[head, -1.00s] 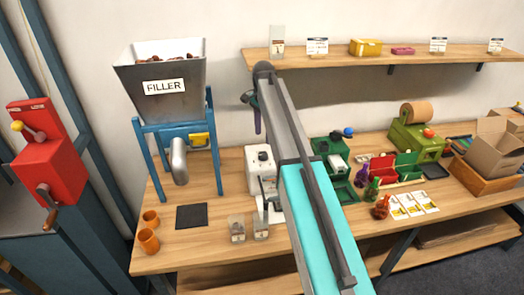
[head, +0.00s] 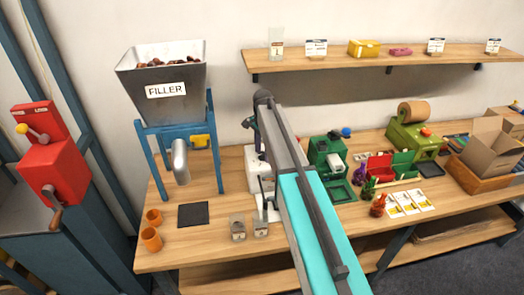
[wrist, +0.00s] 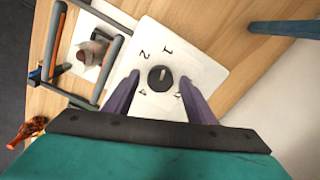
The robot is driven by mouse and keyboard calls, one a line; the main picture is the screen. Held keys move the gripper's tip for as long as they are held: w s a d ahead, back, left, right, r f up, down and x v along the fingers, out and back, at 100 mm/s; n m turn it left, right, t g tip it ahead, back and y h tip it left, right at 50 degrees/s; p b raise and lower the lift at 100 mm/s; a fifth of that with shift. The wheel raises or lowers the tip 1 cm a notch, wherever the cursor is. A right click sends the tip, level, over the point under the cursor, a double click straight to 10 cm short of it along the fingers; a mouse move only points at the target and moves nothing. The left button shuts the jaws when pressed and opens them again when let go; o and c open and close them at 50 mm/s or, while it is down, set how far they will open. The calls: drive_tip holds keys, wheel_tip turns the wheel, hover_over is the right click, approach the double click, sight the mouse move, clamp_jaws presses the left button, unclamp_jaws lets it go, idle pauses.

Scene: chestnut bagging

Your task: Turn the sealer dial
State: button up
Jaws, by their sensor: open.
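The sealer (head: 252,160) is a white box on the table, mostly hidden behind my arm in the head view. In the wrist view its white panel (wrist: 205,75) faces me, with the numbers 1, 2 and 4 readable and another mark partly covered by the right finger. The round black dial (wrist: 159,84) sits in the panel's middle, its pale mark towards the 1. My gripper (wrist: 159,76) is open, with one purple finger on each side of the dial. A gap shows on both sides. I cannot tell how far above the panel the fingertips are.
The filler (head: 165,95) on its blue stand is left of the sealer. Two small clear bags (head: 238,228) stand in front of it. A green machine (head: 327,155) stands just right of my arm. The shelf (head: 340,65) runs along the wall behind.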

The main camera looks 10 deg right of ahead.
drive_tip(key=shift+f, duration=0.1)
drive_tip(key=c, duration=1)
drive_tip(key=shift+c, duration=0.2)
drive_tip(key=shift+f+n+b, duration=0.1)
drive_tip(key=shift+n+b, duration=0.3)
drive_tip(key=shift+n, duration=0.1)
drive_tip(key=n+b, duration=0.2)
drive_tip(key=n, duration=0.1)
drive_tip(key=shift+n, duration=0.3)
drive_tip(key=n+b, duration=0.2)
drive_tip(key=n, duration=0.3)
drive_tip(key=n+b, duration=0.2)
drive_tip(key=n, duration=0.3)
drive_tip(key=shift+n, duration=0.3)
drive_tip(key=n+b, duration=0.1)
drive_tip(key=n, duration=0.3)
drive_tip(key=shift+n, duration=0.3)
